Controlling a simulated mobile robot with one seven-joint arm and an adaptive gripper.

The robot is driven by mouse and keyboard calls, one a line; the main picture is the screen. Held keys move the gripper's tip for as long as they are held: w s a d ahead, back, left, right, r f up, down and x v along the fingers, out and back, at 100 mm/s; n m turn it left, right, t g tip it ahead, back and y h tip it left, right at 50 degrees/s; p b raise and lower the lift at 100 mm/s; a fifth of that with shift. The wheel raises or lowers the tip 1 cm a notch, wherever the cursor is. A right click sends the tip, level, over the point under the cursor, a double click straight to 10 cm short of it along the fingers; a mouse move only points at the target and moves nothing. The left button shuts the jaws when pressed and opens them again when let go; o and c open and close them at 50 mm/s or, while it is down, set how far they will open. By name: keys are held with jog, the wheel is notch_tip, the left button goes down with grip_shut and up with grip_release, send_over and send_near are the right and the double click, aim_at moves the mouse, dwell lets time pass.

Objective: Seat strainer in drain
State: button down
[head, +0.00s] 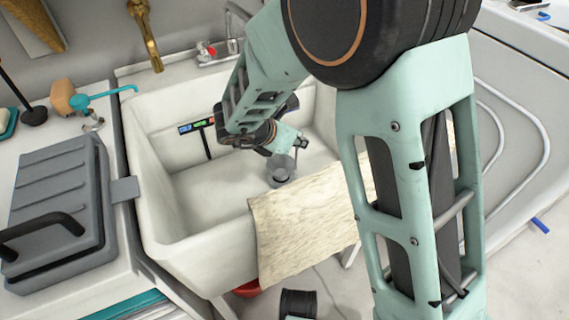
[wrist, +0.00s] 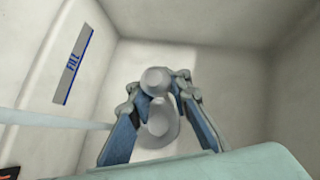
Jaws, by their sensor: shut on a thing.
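My gripper (head: 290,152) reaches down into the white sink basin, low over its floor. In the wrist view its two fingers (wrist: 157,88) close from both sides on a grey round piece, which I take to be the strainer (wrist: 157,78). A second grey rounded shape with a pale oval face (wrist: 160,118) shows between the fingers; I cannot tell if it is part of the strainer or the drain. In the head view a grey cup-like form (head: 281,173) sits just below the fingertips. Whether the strainer touches the drain is unclear.
The sink (head: 180,225) has high walls around my gripper. A brass faucet (head: 146,35) and a tap with a red handle (head: 210,50) are at the back. A grey lidded case (head: 55,200) stands left.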

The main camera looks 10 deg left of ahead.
jog(key=shift+f, duration=1.1)
dwell(0.7)
jog(key=c, duration=1.7)
grip_release()
jog(key=v, duration=1.2)
jog(key=shift+w+r, duration=0.1)
jog(key=shift+w, duration=0.05)
